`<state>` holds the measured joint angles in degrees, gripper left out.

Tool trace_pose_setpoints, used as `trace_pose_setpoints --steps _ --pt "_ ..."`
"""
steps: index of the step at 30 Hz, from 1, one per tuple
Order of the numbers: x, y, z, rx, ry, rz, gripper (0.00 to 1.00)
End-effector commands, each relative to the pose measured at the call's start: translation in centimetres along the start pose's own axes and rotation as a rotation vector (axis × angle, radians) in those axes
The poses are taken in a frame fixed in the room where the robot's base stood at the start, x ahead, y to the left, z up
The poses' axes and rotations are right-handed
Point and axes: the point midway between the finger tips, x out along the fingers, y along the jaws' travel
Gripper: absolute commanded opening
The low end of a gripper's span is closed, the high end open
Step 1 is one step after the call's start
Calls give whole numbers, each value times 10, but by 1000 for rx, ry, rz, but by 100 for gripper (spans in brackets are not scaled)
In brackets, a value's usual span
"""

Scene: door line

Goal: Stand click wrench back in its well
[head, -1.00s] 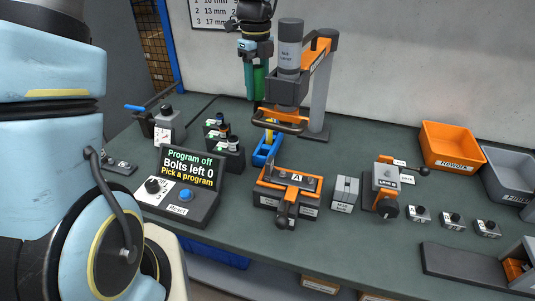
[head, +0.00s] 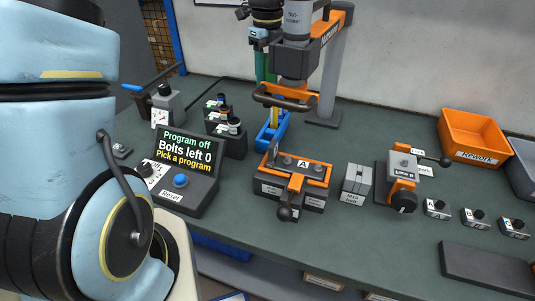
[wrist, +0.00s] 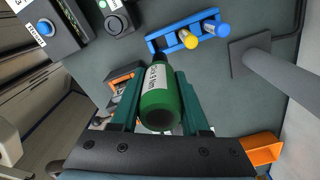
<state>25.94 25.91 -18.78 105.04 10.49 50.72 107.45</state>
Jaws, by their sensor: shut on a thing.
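The click wrench with a green, labelled grip (wrist: 158,105) is held between the teal fingers of my gripper (wrist: 157,75), which is shut on it. In the head view the green grip (head: 263,68) hangs upright behind the orange-handled column tool and is partly hidden. The blue rack (wrist: 158,41) lies just beyond the wrench's far end in the wrist view; a yellow-topped and a blue-topped tool stand in it. The rack also shows in the head view (head: 266,142). The wrench's lower tip is hidden, so I cannot tell whether it is inside a well.
The nutrunner (head: 297,40) with its orange handle and grey post (head: 332,80) stand close right of my gripper. The program box (head: 180,160) reads "Program off, Bolts left 0". Fixture A (head: 295,175) sits in front of the rack. An orange Rework bin (head: 475,138) is at right.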

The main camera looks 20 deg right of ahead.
Motion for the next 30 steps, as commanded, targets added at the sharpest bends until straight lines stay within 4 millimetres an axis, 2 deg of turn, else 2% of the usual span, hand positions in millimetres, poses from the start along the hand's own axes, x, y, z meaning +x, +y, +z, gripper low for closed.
trace_pose_setpoints --steps 1,5,11,19,30 --pt "15 0 0 0 0 -1 0" --pt "35 0 0 0 0 -1 0" --pt "49 0 0 0 0 0 0" --pt "92 1 -1 2 2 4 0" --pt "128 1 -1 1 2 4 0"
